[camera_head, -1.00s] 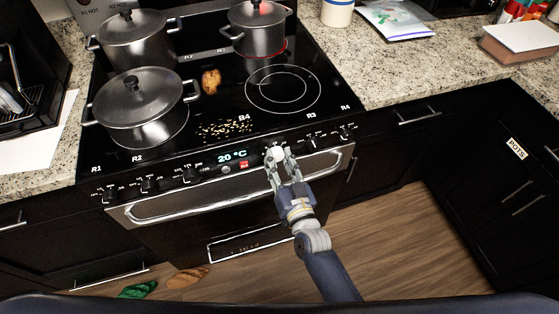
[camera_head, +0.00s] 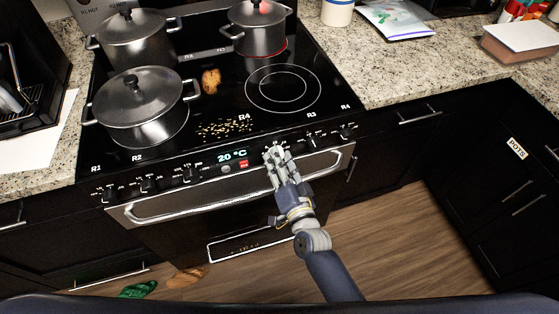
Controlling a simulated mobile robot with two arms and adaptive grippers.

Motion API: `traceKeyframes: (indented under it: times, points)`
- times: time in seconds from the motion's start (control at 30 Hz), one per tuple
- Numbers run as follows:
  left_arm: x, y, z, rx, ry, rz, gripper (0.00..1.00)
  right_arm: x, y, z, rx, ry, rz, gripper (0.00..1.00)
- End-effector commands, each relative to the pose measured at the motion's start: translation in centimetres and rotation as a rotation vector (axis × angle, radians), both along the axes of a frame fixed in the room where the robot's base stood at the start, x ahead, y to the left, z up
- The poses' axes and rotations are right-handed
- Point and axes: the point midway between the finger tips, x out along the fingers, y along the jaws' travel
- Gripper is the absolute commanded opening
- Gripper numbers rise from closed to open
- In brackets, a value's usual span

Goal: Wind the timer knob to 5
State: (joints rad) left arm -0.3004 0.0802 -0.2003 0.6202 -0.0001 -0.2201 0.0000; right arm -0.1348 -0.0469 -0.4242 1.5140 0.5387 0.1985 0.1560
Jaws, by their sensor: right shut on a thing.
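My right gripper (camera_head: 275,156) is at the front control panel of the stove (camera_head: 180,172), just right of the display (camera_head: 232,155), which reads 20 °C. Its fingers are shut on the timer knob, which they hide. The knob's marks and pointer cannot be read. My left gripper is not in view.
Other black knobs (camera_head: 148,184) line the panel on both sides. The oven handle (camera_head: 160,211) runs just below. Pots (camera_head: 140,110) stand on the cooktop, and one burner at the back right glows red. Crumbs (camera_head: 225,128) lie behind the display. Floor in front is mostly clear.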

Motion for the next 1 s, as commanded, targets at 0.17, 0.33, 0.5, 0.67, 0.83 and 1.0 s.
traceKeyframes:
  times: [0.17, 0.33, 0.5, 0.67, 0.83, 1.0]
  points:
    - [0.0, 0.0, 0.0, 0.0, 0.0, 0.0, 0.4, 0.0, 0.0, 0.0, 0.003, 0.002, 0.001, 0.08]
    - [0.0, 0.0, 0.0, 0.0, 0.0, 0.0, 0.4, 0.0, 0.0, 0.0, 0.002, 0.001, 0.001, 0.08]
    - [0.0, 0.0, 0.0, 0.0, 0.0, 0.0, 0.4, 0.0, 0.0, 0.0, 0.001, 0.001, 0.001, 0.54]
    - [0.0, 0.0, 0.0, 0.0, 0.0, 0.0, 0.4, 0.0, 0.0, 0.0, 0.001, 0.0, 0.0, 0.54]
    - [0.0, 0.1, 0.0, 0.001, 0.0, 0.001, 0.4, -0.3, -0.1, 0.0, 0.001, 0.002, 0.0, 0.54]
    - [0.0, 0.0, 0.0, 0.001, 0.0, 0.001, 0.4, -2.3, -0.8, -0.1, 0.0, 0.002, 0.001, 0.54]
